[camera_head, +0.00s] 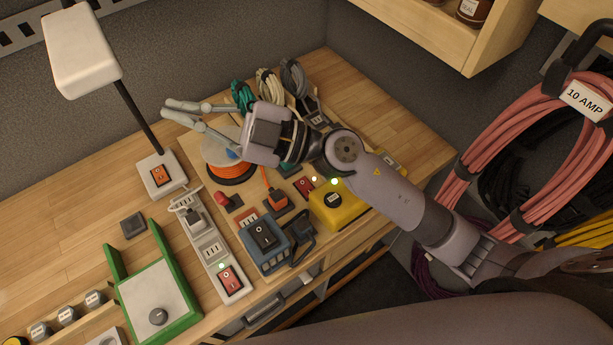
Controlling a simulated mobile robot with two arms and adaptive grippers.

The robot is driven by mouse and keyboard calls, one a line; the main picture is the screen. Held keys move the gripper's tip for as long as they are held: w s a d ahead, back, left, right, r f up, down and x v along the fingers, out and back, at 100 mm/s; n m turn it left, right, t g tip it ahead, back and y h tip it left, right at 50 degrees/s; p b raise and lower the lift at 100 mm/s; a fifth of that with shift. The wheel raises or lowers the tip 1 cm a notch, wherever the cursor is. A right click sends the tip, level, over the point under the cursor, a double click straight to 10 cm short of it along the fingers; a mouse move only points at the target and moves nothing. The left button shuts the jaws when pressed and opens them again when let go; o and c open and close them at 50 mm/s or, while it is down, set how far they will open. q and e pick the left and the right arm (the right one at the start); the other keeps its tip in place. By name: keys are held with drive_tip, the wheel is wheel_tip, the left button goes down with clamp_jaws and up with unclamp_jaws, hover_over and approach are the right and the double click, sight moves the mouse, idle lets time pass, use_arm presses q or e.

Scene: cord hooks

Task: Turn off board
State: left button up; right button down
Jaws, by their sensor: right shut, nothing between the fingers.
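A long white power board (212,252) lies on the wooden workbench. A white plug sits in its upper end. Its red rocker switch (230,279) is at the near end, with a green light (222,266) glowing beside it. My right gripper (167,108) reaches in from the right, above the back of the bench. Its fingers are together and hold nothing. It is well behind the power board, apart from the switch, near the lamp post and the orange cord reel (231,171). My left gripper is not in view.
A white lamp (82,55) stands on a base with an orange switch (157,174). A green-framed box (157,295) is left of the board. A blue box with a black switch (264,238) and a yellow box (338,206) stand right. Pink cords (515,130) hang right.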

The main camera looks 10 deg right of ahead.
wheel_tip(320, 180, down, 6)
drive_tip(key=s+a+n+g+h, duration=0.3)
drive_tip(key=n+g, duration=0.1)
drive_tip(key=g, duration=0.1)
drive_tip(key=m+h, duration=0.4)
drive_tip(key=h, duration=1.3)
hover_over(306, 183)
drive_tip(key=s+d, duration=0.1)
drive_tip(key=s, duration=0.1)
wheel_tip(306, 183, down, 16)
drive_tip(key=f, duration=0.1)
drive_tip(key=shift+r, duration=0.25)
drive_tip(key=shift+a+f, duration=0.1)
drive_tip(key=f+b, duration=0.3)
drive_tip(key=f, duration=0.1)
drive_tip(key=w+f+b, duration=0.1)
drive_tip(key=f+b, duration=0.1)
drive_tip(key=f, duration=0.3)
drive_tip(key=f+b, duration=0.3)
drive_tip(key=f, duration=0.1)
drive_tip(key=shift+w+a+f+b, duration=0.3)
drive_tip(key=shift+w+a+f, duration=0.05)
drive_tip(key=shift+w+a, duration=0.05)
